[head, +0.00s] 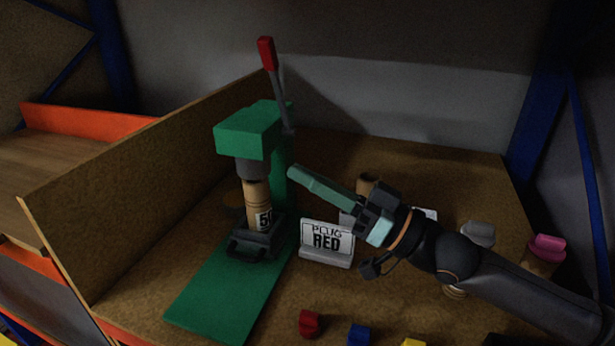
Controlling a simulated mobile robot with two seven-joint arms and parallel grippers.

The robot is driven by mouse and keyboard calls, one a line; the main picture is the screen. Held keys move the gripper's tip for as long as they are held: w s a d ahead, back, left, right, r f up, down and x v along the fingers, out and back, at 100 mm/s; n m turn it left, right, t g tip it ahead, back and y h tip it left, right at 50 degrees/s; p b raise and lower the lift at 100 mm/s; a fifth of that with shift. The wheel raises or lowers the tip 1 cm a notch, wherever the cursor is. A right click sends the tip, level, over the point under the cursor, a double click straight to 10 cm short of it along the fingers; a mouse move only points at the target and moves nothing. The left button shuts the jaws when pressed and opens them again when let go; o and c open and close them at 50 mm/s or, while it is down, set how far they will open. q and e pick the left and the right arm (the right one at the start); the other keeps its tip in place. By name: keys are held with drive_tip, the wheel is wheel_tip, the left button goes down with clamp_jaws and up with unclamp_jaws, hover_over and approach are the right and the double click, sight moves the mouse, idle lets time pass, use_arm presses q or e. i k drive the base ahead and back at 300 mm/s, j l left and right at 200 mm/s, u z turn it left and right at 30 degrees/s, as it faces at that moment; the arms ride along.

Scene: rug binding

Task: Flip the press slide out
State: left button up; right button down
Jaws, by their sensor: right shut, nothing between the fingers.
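The green press (245,130) stands at the centre left, with a lever ending in a red handle (267,53) that points up. Its dark slide (258,243) sits at the foot of the press, under the ram. A wooden cylinder (256,203) with a white label stands upright on the slide, below the press head. My right gripper (296,174) comes in from the right. It is shut and empty, its fingertips beside the press column, above and to the right of the slide. I cannot tell whether it touches the column. My left gripper is not in view.
A "PLUG RED" sign (327,243) stands right of the slide. Red (310,323), blue (359,334) and yellow plugs lie at the front. A cylinder with a pink top (545,250) stands at the far right. A wooden divider (150,185) runs along the left. The green base (220,300) is clear in front.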

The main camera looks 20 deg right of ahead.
sight(263, 245)
drive_tip(key=k+j, duration=0.1)
drive_tip(key=j, duration=0.65)
drive_tip(key=k+j, duration=0.1)
drive_tip(key=j, duration=0.65)
